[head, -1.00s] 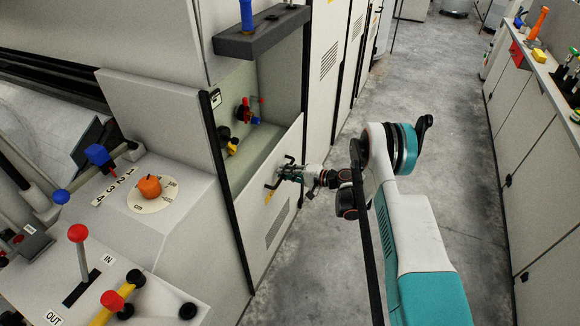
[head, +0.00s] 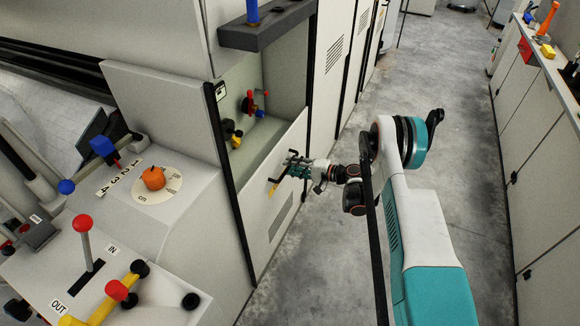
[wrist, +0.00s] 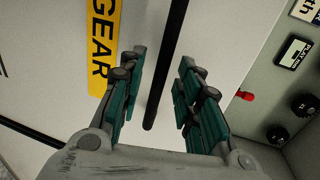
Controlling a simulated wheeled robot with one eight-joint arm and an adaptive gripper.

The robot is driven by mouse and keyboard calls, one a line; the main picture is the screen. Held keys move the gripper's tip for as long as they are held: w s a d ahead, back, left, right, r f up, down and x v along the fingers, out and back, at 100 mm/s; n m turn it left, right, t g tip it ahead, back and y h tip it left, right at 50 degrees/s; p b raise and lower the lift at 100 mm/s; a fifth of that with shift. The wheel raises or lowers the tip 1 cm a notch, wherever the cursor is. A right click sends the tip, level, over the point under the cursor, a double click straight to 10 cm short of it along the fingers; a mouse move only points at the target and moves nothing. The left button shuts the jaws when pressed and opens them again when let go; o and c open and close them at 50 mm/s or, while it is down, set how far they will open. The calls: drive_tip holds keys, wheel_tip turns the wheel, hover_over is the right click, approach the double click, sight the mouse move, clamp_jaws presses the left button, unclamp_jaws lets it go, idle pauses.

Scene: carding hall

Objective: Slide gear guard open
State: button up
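The gear guard (head: 258,222) is a pale panel low on the machine front, below an open recess. It bears a yellow label reading "GEAR" (wrist: 103,45). A black bar handle (wrist: 172,50) stands on the panel; it also shows in the head view (head: 273,183). My gripper (wrist: 163,55) is open, with its teal-padded fingers on either side of the bar. In the wrist view gaps show between the bar and both fingers. In the head view my gripper (head: 290,166) is at the handle and hides part of it.
The recess (head: 275,95) above the guard holds a red valve wheel (head: 249,101) and a yellow fitting. A dark shelf (head: 268,25) juts out above. A console with levers and an orange knob (head: 153,178) stands left. The floor aisle (head: 420,75) is clear to the benches at right.

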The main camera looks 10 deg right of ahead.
drive_tip(key=v, duration=1)
drive_tip(key=shift+s+d, duration=0.15)
drive_tip(key=shift+d, duration=0.15)
